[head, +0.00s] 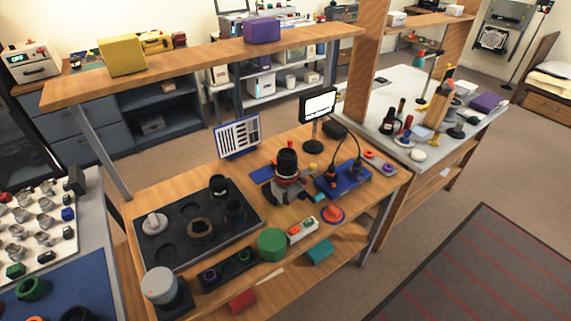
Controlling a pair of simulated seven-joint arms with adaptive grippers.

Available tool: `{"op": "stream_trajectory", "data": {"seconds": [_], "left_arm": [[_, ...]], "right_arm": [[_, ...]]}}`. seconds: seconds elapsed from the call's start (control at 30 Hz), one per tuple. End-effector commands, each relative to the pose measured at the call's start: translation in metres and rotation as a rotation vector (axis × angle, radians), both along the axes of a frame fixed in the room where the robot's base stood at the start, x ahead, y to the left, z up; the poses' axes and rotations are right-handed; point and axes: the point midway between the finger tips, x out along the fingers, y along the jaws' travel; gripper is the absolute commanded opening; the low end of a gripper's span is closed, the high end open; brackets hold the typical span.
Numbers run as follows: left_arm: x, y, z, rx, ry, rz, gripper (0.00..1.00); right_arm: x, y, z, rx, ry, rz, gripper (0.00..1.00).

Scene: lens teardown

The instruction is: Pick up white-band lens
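No lens with a clear white band stands out; the details are too small to be sure which one it is. A tall black lens (286,161) stands upright on a grey fixture on the wooden bench, with red and pale parts near its base. Neither of my grippers shows in the head view.
A blue box (343,181), red cone (333,214) and small monitor (318,105) are at the right. A wooden shelf (200,62) spans above. Carpet is clear at the right.

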Motion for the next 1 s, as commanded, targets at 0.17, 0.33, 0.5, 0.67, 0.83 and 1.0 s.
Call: {"op": "stream_trajectory", "data": {"seconds": [0.17,0.33,0.5,0.67,0.83,1.0], "left_arm": [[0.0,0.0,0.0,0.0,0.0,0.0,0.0],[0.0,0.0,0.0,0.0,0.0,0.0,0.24],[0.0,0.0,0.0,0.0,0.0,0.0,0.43],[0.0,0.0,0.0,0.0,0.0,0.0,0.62],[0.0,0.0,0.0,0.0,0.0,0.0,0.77],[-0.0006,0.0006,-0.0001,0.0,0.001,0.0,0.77]], "right_arm": [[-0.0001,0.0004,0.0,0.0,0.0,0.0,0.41],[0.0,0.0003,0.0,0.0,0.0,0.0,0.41],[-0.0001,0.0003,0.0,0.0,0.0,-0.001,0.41],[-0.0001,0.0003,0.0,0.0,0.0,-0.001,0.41],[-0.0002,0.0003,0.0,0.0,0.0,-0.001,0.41],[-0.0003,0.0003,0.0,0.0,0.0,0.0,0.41]]}}
